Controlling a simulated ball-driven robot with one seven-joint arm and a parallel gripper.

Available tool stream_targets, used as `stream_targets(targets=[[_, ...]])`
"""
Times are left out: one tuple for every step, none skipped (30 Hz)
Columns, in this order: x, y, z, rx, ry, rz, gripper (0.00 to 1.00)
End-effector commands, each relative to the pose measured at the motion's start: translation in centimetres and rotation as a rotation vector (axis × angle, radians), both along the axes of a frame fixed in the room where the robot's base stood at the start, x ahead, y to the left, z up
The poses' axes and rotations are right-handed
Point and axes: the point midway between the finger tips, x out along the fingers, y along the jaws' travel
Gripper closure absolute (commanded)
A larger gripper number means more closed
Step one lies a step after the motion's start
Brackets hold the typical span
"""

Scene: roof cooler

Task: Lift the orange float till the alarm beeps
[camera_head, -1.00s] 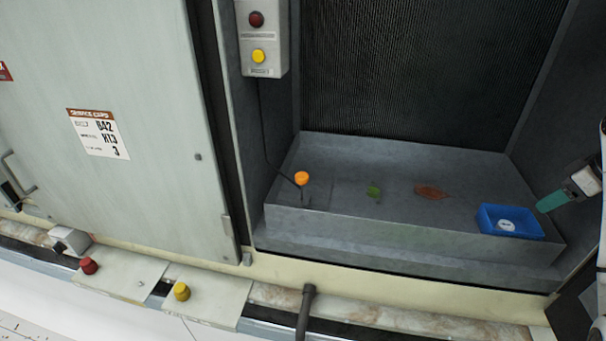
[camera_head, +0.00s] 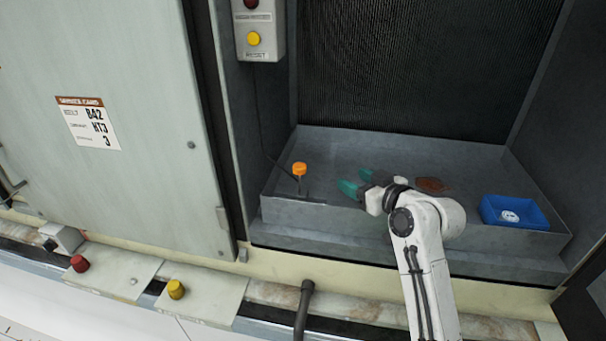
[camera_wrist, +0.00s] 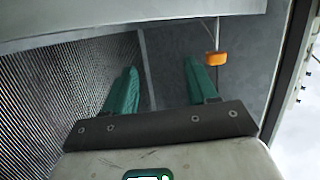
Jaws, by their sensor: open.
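The orange float (camera_head: 300,169) sits on a thin dark stem at the left end of the grey basin (camera_head: 290,213). In the wrist view the orange float (camera_wrist: 216,58) shows just beyond and right of the right fingertip, apart from it. My gripper (camera_head: 356,182) has green fingers and is open and empty, over the basin to the right of the float. In the wrist view the two fingers of my gripper (camera_wrist: 161,70) are spread with nothing between them. The alarm box (camera_head: 260,30) hangs on the wall above left, with a dark red lamp and a yellow button.
A blue tray (camera_head: 541,214) with a white round item (camera_head: 509,216) stands at the basin's right end. A brown leaf (camera_head: 432,185) lies in the basin behind my arm. A dark finned panel rises behind. A cabinet door (camera_head: 110,190) stands left.

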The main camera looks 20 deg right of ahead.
Motion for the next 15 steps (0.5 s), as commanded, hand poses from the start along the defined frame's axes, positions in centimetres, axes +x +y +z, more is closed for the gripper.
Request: stream_targets(targets=[[-0.4,2.8,-0.4,0.025,-0.049,0.014,0.42],[-0.6,3.9,-0.3,0.037,-0.078,0.017,0.42],[-0.9,5.2,-0.1,0.052,-0.114,0.019,0.42],[-1.1,5.9,0.0,0.062,-0.136,0.021,0.42],[-1.4,6.6,0.1,0.071,-0.156,0.021,0.42],[-1.7,7.3,0.3,0.081,-0.178,0.022,0.42],[-1.8,7.7,0.4,0.088,-0.191,0.024,0.42],[-2.0,8.0,0.5,0.092,-0.201,0.024,0.42],[-2.1,8.3,0.7,0.097,-0.212,0.025,0.42],[-2.1,8.5,0.8,0.099,-0.219,0.025,0.42],[-2.0,8.6,0.8,0.101,-0.222,0.025,0.42],[-1.8,8.7,0.9,0.101,-0.224,0.025,0.42],[-1.6,8.7,0.9,0.101,-0.225,0.025,0.42],[-1.3,8.8,1.0,0.101,-0.225,0.024,0.42],[-0.8,8.9,1.0,0.101,-0.224,0.025,0.42]])
